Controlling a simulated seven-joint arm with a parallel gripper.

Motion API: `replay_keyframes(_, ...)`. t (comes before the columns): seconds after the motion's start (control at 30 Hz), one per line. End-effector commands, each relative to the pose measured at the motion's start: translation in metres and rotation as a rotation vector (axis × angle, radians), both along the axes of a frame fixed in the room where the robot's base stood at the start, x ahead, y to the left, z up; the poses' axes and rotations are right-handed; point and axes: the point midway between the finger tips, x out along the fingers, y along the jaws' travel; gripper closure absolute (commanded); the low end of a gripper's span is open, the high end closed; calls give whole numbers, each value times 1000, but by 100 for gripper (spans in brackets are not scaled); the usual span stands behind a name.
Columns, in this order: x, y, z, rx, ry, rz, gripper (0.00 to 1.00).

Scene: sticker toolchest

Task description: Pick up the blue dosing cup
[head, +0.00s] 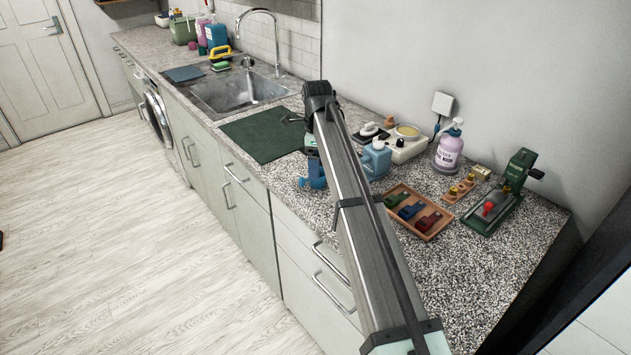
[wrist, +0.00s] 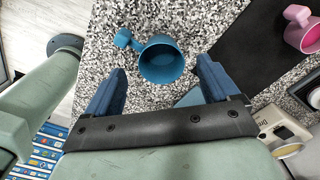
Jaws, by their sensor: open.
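The blue dosing cup (wrist: 162,64) stands on the speckled countertop in the wrist view, with its open mouth showing and its handle pointing to the upper left. My gripper (wrist: 160,70) is open, with one blue finger on either side of the cup's near part. I see no clear contact, and the height gap cannot be told. In the head view my gripper (head: 313,173) is over the counter's front edge, beside the dark green mat. I cannot make out the cup apart from the blue fingers there.
A pink cup (wrist: 302,32) is at the dark mat's edge in the wrist view. In the head view, a light-blue jug (head: 376,158), a white device (head: 405,145), a pump bottle (head: 449,148) and a wooden tray (head: 418,214) stand right of my arm. The green mat (head: 262,133) looks mostly clear.

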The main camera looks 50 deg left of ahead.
Motion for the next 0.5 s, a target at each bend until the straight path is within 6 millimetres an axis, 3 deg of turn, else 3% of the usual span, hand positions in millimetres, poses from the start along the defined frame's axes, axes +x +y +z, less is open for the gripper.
replay_keyframes(0.23,-1,3,-33,-1,0,0,12)
replay_keyframes(0.5,-1,3,-39,0,0,0,12)
